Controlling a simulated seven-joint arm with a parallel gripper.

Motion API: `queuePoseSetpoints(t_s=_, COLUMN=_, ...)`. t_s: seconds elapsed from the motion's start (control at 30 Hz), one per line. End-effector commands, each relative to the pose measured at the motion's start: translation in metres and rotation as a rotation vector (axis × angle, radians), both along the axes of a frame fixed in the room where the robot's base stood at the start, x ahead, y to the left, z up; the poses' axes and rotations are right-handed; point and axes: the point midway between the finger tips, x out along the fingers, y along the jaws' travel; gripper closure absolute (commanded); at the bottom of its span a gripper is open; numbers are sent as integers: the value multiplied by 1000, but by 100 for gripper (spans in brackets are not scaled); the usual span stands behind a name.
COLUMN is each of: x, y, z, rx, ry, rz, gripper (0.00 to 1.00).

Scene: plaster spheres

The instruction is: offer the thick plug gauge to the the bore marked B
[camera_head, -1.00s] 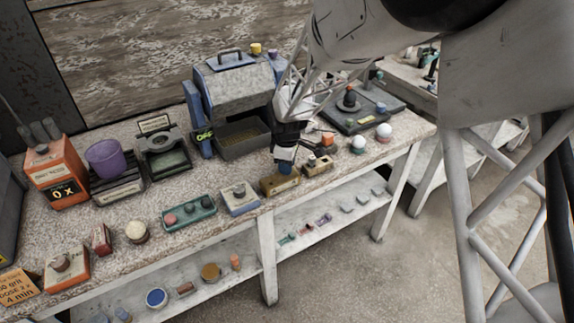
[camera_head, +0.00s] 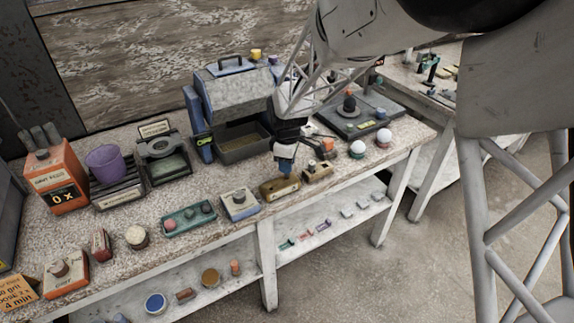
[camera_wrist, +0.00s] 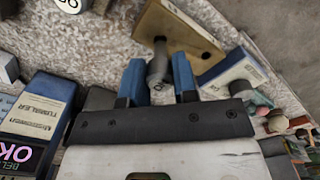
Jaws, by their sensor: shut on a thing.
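My gripper (camera_wrist: 158,84) has its two blue fingers closed on a grey cylindrical plug gauge (camera_wrist: 157,67). The gauge has a narrower dark end pointing towards a tan block (camera_wrist: 178,25). A dark round hole shows in the block's face near its right end. In the head view my gripper (camera_head: 285,166) is just above and behind this block (camera_head: 280,187) at the bench's front edge. The gauge is not distinct there. I cannot tell whether its tip touches the block. No letter B is readable on any bore.
A second tan block (camera_head: 317,172) stands just right. A blue-and-white block (camera_head: 240,203) and a green tray (camera_head: 188,218) are to the left. White balls (camera_head: 357,149) sit at the right. A grey bin (camera_head: 240,148) is behind. The bench's front edge is close.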

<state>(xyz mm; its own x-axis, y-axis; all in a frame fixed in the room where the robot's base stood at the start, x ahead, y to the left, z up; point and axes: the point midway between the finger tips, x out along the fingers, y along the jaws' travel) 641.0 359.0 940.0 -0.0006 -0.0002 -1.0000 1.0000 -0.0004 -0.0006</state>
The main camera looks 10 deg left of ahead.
Motion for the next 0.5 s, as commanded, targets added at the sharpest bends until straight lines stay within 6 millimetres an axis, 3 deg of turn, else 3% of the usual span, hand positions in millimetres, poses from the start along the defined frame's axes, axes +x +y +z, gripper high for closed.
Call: queuePoseSetpoints(t_s=0.5, x=0, y=0, z=13, rx=1, ry=-1, rz=0, gripper=100)
